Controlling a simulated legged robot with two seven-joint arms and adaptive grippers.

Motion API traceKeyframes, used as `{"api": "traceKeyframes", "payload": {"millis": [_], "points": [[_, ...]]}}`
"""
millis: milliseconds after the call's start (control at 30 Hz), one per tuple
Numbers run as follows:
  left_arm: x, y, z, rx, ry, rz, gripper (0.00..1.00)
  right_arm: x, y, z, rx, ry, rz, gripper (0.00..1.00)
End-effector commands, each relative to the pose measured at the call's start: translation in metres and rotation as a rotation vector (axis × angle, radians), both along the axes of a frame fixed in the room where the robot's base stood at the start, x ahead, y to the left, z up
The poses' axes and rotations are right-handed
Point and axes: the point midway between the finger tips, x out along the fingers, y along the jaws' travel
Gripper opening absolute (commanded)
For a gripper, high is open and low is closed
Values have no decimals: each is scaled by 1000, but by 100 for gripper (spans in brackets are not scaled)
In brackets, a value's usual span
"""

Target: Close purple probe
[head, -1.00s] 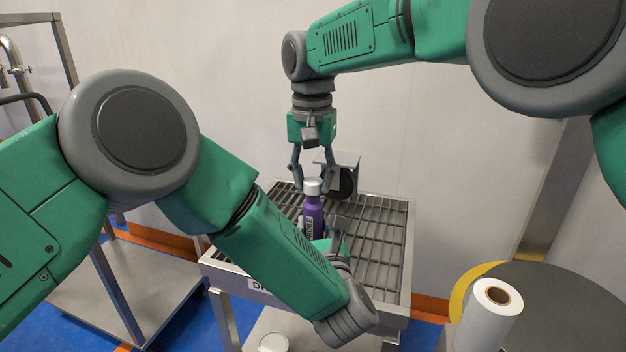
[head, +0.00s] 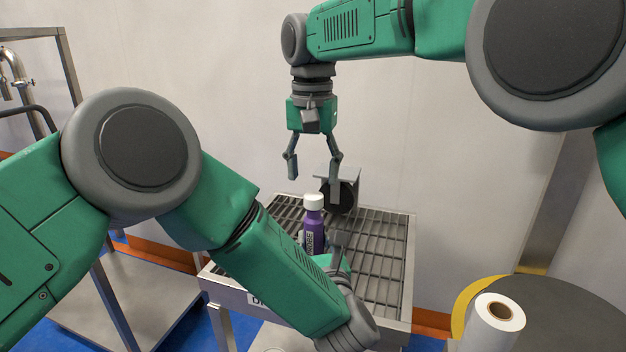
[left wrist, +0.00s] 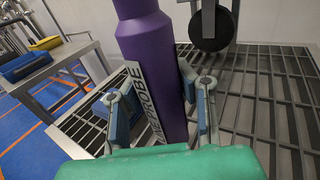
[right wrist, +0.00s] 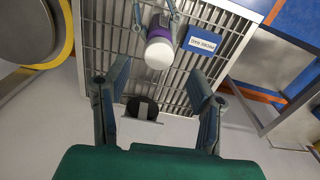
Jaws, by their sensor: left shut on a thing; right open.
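The purple probe bottle (head: 314,232) stands upright over the grated rack, with its white cap (head: 313,201) on its top. My left gripper (left wrist: 163,100) is shut around the bottle's labelled body; in the head view my left arm partly hides it. My right gripper (head: 313,180) is open and empty above the cap, fingers pointing down, apart from it. In the right wrist view the white cap (right wrist: 159,53) shows beyond the open fingers. Whether the cap is fully tight cannot be told.
The metal grated rack (head: 385,250) lies under the bottle. A bracket with a black disc (head: 346,196) stands behind it. A white roll (head: 492,325) stands on a round dark table (head: 570,300) at the right.

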Motion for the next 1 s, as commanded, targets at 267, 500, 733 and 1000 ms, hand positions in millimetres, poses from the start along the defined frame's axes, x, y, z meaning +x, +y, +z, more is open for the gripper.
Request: {"api": "traceKeyframes", "payload": {"millis": [267,500,733,1000], "points": [[0,0,0,0,-1,0,0,0,0,0,-1,1,29,47],[0,0,0,0,-1,0,0,-3,4,1,2,17,400,47],[0,0,0,0,-1,0,0,-5,6,6,11,28,977,47],[0,0,0,0,-1,0,0,-3,5,16,22,27,1639,47]]}}
